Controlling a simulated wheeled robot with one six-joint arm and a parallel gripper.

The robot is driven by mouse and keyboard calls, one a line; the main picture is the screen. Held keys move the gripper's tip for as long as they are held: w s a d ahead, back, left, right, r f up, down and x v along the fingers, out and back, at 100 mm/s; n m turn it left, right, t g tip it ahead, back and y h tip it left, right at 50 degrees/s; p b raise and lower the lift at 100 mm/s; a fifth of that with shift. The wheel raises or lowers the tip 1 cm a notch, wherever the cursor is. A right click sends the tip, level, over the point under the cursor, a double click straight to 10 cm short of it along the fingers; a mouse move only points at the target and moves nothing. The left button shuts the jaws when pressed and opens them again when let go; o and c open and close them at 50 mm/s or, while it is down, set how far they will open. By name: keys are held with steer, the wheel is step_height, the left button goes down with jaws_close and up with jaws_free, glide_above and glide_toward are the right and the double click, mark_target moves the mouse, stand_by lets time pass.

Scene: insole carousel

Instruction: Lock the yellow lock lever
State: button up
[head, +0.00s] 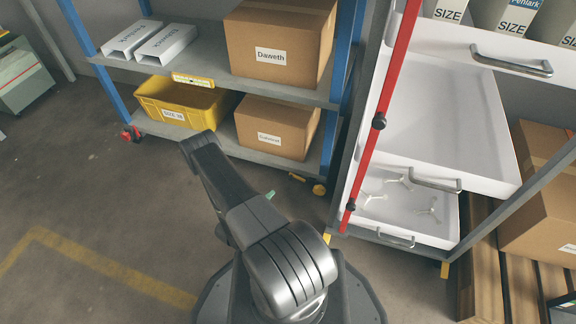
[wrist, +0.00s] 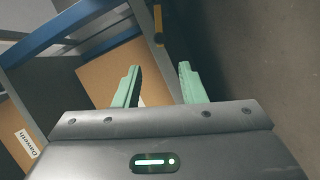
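At the foot of the blue-posted shelf, by its right front post, is a small yellow lever-like part (head: 297,178) in the head view, with a yellow caster part (head: 319,189) beside it. They are too small to tell the lever's position. My gripper (wrist: 159,70) shows in the wrist view with its two pale green fingers apart and nothing between them. In the head view only a green fingertip shows past my arm, left of and a little below the yellow parts, apart from them in the picture. A narrow yellow-orange strip (wrist: 158,24) shows at the top of the wrist view; I cannot tell what it is.
The shelf holds a Daweth carton (head: 275,45), a lower carton (head: 277,127) and a yellow bin (head: 182,103). A red caster part (head: 131,133) is at its left foot. A white drawer rack (head: 440,125) with a red bar stands right. The floor at left is clear.

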mark_target(289, 179)
steer(key=b+x, duration=0.4)
steer(key=x, duration=1)
steer(key=shift+a, duration=0.1)
jaws_close()
